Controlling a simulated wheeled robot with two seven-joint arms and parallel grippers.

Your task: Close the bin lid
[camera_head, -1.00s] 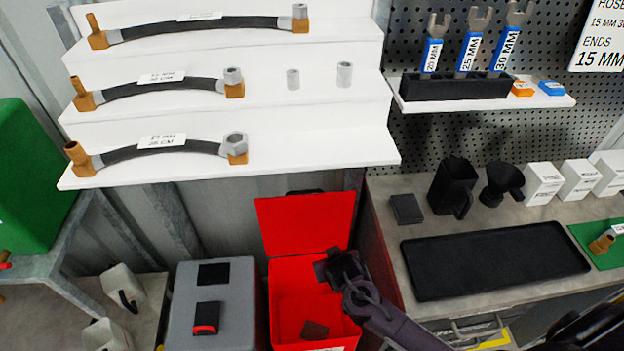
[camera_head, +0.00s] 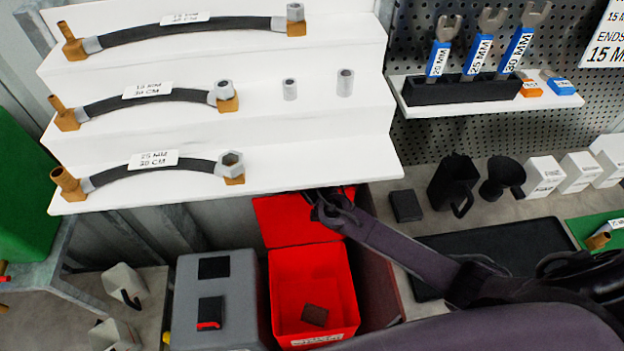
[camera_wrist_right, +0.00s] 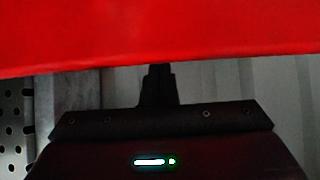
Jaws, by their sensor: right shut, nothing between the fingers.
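The red bin (camera_head: 345,290) stands open on the floor below the shelves, with a small dark block (camera_head: 314,315) inside it. Its red lid (camera_head: 285,222) is raised at the back of the bin. My right gripper (camera_head: 325,208) is at the upper right part of the lid, shut and empty, and its arm crosses in from the right. In the right wrist view the red lid (camera_wrist_right: 150,30) fills the top of the picture, and the shut fingers (camera_wrist_right: 158,85) are right at its lower edge. I cannot tell if they touch it. My left gripper is not in view.
A grey box (camera_head: 215,290) stands left of the bin. White shelves (camera_head: 330,165) with hoses hang just above the lid. A bench (camera_head: 440,195) with a black tray (camera_head: 520,240) is at the right.

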